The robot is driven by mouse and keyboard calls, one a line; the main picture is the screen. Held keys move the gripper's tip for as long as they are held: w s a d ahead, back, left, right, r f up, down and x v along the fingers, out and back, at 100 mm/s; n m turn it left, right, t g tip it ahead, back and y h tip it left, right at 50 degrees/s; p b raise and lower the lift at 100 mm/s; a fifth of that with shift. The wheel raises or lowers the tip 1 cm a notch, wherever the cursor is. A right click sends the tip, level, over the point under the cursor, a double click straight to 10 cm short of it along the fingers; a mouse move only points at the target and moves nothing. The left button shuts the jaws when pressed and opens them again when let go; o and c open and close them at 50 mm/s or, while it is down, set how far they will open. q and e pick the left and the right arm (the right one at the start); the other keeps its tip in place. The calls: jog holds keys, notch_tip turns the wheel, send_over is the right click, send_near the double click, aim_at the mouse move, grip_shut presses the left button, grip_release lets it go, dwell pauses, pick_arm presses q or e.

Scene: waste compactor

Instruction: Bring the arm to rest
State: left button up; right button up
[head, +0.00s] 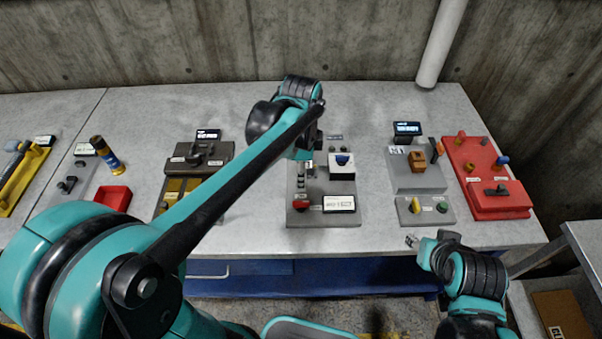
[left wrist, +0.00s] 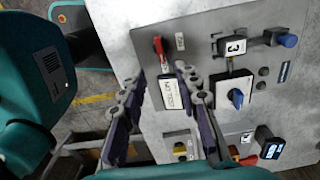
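My left arm reaches from the lower left to the middle of the table in the head view. Its gripper (head: 308,165) hangs above the grey control panel (head: 322,219), partly hidden by the wrist. In the left wrist view the two fingers of my left gripper (left wrist: 161,75) are apart, with nothing between them; a white label (left wrist: 172,92) shows behind the gap. My right arm is folded at the lower right in the head view. Its gripper (head: 413,241) is at the table's front edge, small and partly hidden, so its opening is unclear.
A red plate (head: 499,208) and a grey box (head: 417,180) stand right. Bare tabletop lies between the stations.

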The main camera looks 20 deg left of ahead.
pick_arm(q)
jog(key=shift+r, duration=0.2)
dwell(0.4)
jog(key=s+a+n+t, duration=0.2)
jog(key=s+n+t, duration=0.1)
jog(key=s+n, duration=0.2)
jog(key=s+a+f+n+t, duration=0.1)
jog(key=s+n+t, duration=0.3)
jog(key=n, duration=0.6)
jog(key=shift+s+a, duration=0.8)
jog(key=shift+a, duration=0.05)
dwell(0.5)
